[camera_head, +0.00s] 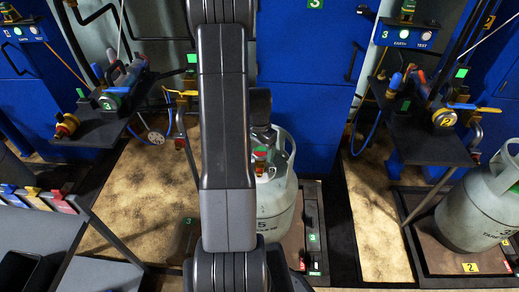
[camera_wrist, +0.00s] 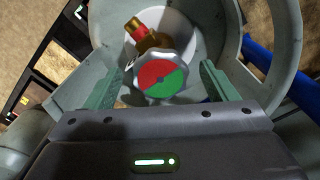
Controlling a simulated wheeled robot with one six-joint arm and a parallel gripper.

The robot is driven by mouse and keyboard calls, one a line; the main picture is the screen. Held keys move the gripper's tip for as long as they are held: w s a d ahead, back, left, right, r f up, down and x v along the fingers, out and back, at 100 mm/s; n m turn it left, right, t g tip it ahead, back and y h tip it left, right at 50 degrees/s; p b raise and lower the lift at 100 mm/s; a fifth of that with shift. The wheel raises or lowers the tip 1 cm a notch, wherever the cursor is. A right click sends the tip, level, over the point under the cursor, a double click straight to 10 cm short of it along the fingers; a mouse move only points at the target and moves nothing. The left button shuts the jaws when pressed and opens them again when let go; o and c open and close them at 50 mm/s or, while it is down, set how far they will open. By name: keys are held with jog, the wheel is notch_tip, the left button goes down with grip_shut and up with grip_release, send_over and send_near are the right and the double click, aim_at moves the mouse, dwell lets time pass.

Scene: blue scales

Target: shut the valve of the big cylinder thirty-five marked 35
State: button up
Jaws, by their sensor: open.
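The big grey cylinder (camera_head: 281,212) stands behind my arm in the head view. Only the "5" of its number shows beside my arm. Its valve knob (camera_head: 260,154) shows in part there. In the wrist view the knob (camera_wrist: 160,76) has a red and green face, and a brass outlet with a red end (camera_wrist: 139,29) sticks out beyond it. The cylinder's grey collar (camera_wrist: 262,30) curves around the valve. My gripper (camera_wrist: 162,79) is open, with one green finger on each side of the knob. I cannot tell whether either finger touches it.
Another grey cylinder (camera_head: 470,216) stands on platform 2 at the right. Dark shelves with valves and gauges (camera_head: 108,100) jut out on both sides. Blue cabinets (camera_head: 305,90) close off the back. A blue hose (camera_wrist: 259,56) passes close to the collar.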

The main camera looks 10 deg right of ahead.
aim_at(259, 152)
notch_tip(259, 152, up, 14)
jog(key=p, duration=0.3)
jog(key=shift+f, duration=0.15)
notch_tip(259, 152, down, 14)
jog(key=b, duration=0.3)
dwell(0.4)
jog(key=shift+r, duration=0.2)
